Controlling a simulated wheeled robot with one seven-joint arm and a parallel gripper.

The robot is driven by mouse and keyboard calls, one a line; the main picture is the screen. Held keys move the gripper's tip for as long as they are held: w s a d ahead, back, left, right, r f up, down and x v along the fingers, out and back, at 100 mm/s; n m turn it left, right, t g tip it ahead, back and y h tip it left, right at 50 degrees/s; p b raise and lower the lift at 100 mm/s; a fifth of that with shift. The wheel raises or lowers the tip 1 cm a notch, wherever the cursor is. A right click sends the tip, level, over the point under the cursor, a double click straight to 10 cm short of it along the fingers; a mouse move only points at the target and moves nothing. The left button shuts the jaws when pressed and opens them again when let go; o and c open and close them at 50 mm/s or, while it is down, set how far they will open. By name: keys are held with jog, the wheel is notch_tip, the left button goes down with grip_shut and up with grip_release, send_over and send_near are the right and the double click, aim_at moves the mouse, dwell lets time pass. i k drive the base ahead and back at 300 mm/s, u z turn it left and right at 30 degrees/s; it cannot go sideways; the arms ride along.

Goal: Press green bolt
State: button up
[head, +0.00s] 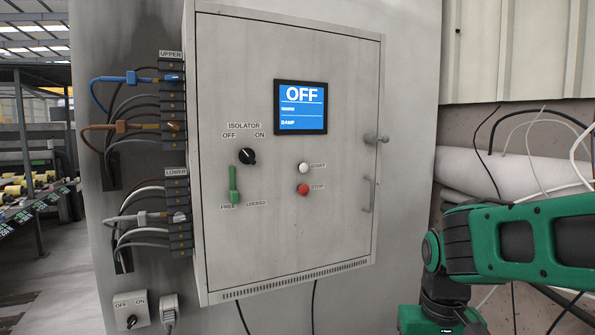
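The green bolt (233,183) is a narrow upright green piece on the front of a grey cabinet door (290,235), on its left half. It sits below the black isolator knob (247,156). The labels FREE and LOCKED are printed beneath it, and its lower end is by FREE. My green and black arm shows at the right edge, well apart from the bolt. My gripper is out of the picture, so its state is hidden.
A screen (301,107) reads OFF. A white start button (303,168) and a red stop button (303,189) are right of the bolt. Cables (140,217) plug into terminal blocks at the left. Space before the door looks clear.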

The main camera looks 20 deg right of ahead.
aim_at(234, 195)
jog(key=k, duration=0.6)
jog(key=u, duration=0.5)
jog(key=i, duration=1.05)
jog(key=u, duration=0.05)
